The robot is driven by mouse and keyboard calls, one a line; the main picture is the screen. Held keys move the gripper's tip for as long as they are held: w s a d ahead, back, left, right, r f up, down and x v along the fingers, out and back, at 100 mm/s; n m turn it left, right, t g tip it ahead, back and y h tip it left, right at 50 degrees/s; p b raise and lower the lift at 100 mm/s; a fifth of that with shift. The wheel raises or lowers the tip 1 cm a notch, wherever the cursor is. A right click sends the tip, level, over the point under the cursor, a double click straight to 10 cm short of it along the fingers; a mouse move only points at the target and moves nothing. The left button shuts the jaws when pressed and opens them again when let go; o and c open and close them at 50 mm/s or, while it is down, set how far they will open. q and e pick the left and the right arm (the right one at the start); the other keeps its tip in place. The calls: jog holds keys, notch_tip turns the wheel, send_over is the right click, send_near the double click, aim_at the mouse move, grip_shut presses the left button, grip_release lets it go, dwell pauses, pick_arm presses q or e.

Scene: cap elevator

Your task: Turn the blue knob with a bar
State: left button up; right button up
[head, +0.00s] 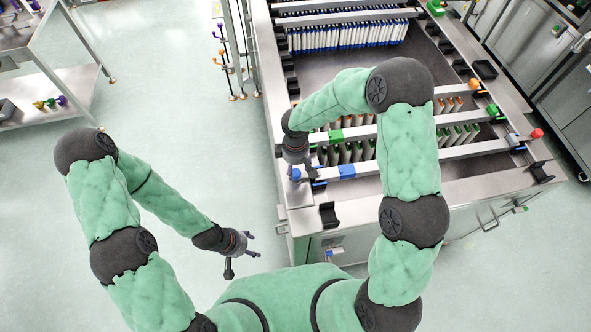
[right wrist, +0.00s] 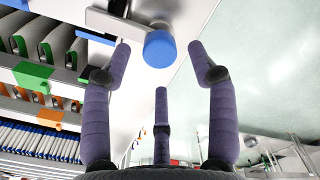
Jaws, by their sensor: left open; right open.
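The blue knob (head: 295,174) sits at the left front corner of the steel machine, at the left end of the front rail. In the right wrist view the blue knob (right wrist: 160,48) is a round cap ahead of my fingers, beside a pale metal bar (right wrist: 112,24). My right gripper (head: 306,173) is beside the knob in the head view. Its purple fingers are spread, with the knob between the two side fingertips in the picture; I cannot tell if they touch it. My left gripper (head: 240,260) is open and empty above the floor, left of the machine.
Metal rails with a blue block (head: 346,171) and a green block (head: 335,136) cross the machine. A red knob (head: 537,133) is at its right side. A steel shelf cart (head: 60,85) stands at the far left.

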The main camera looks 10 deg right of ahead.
aim_at(306, 174)
jog(key=shift+f, duration=1.4)
grip_shut()
jog(key=shift+a, duration=0.1)
